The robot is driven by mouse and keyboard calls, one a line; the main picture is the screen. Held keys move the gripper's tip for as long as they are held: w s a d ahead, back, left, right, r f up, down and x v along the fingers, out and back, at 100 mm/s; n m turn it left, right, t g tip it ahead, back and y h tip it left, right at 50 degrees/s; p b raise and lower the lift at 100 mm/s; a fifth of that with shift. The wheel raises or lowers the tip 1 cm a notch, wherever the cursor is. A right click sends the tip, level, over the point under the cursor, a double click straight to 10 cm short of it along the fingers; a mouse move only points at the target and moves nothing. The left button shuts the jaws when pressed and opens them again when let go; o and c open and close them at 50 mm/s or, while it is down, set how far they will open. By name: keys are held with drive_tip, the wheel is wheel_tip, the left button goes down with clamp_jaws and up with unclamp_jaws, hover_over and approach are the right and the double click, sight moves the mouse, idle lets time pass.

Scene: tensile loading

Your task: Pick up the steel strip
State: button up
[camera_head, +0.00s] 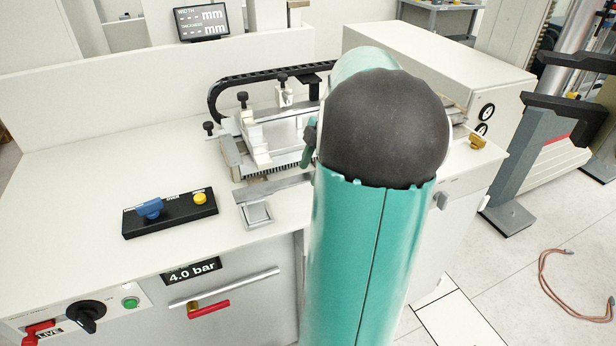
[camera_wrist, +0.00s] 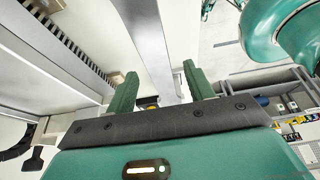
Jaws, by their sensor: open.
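The steel strip (camera_head: 272,190) is a flat grey bar lying at the front of the machine in the head view, its right end hidden behind my arm. In the wrist view a long grey bar, which looks like the strip (camera_wrist: 148,35), runs from the top edge down between my fingers. My gripper (camera_wrist: 160,70) is open, with one green finger on each side of the bar. I see no finger clearly touching it. In the head view my arm hides most of the gripper.
A metal fixture (camera_head: 262,140) with black knobs stands behind the strip. A small square metal block (camera_head: 257,214) sits just in front. A black control box (camera_head: 170,212) with blue and yellow controls is to the left. The white bench top (camera_head: 90,190) is clear at far left.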

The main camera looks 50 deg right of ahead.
drive_tip(key=shift+c, duration=0.4)
clamp_jaws()
drive_tip(key=shift+r, duration=0.2)
